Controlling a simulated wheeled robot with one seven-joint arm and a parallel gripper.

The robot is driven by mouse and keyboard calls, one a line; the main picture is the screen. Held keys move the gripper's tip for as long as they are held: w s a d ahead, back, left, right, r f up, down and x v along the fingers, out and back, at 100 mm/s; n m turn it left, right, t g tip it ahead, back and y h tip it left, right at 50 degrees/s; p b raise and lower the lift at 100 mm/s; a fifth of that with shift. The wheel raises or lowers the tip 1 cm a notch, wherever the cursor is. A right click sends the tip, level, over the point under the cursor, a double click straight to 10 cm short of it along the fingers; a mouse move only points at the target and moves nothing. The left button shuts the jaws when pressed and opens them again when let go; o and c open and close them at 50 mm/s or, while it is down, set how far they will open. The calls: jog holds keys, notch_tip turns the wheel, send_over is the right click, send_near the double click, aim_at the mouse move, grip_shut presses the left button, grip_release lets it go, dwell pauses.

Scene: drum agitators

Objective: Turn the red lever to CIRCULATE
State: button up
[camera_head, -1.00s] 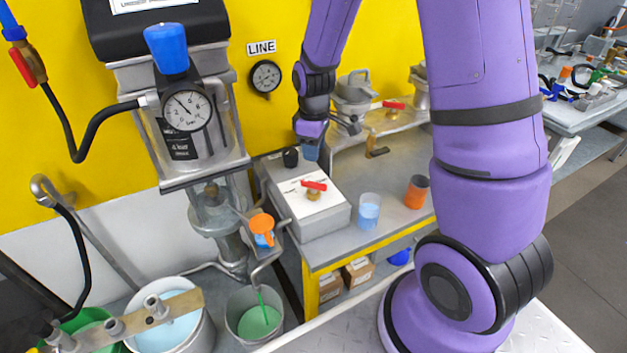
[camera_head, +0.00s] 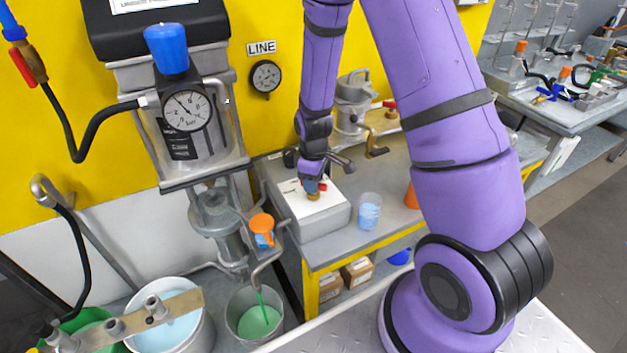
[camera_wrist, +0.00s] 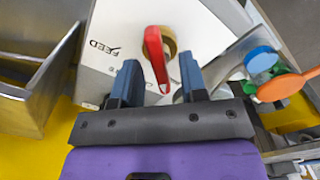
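The red lever (camera_wrist: 154,52) sits on a brass stem on top of a white-topped grey box (camera_head: 312,222). A FEED label reads upside down or sideways on the box in the wrist view; no CIRCULATE label can be read. My gripper (camera_wrist: 158,76) is open over the box, a blue-grey finger on each side of the lever's near end. Gaps show between the lever and both fingers. In the head view my gripper (camera_head: 312,182) is right above the brass stem and hides most of the lever.
A clear cup of blue liquid (camera_head: 369,212) and an orange cup (camera_head: 411,197) stand right of the box. An orange-handled valve (camera_head: 262,226) and a bucket of green liquid (camera_head: 255,314) are to the left.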

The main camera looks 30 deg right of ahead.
jog(key=shift+f, duration=0.1)
grip_shut()
jog(key=shift+m, duration=0.4)
jog(key=m, duration=0.3)
jog(key=shift+m, duration=0.3)
jog(key=m, duration=0.4)
jog(key=shift+m, duration=0.3)
dwell(0.3)
grip_release()
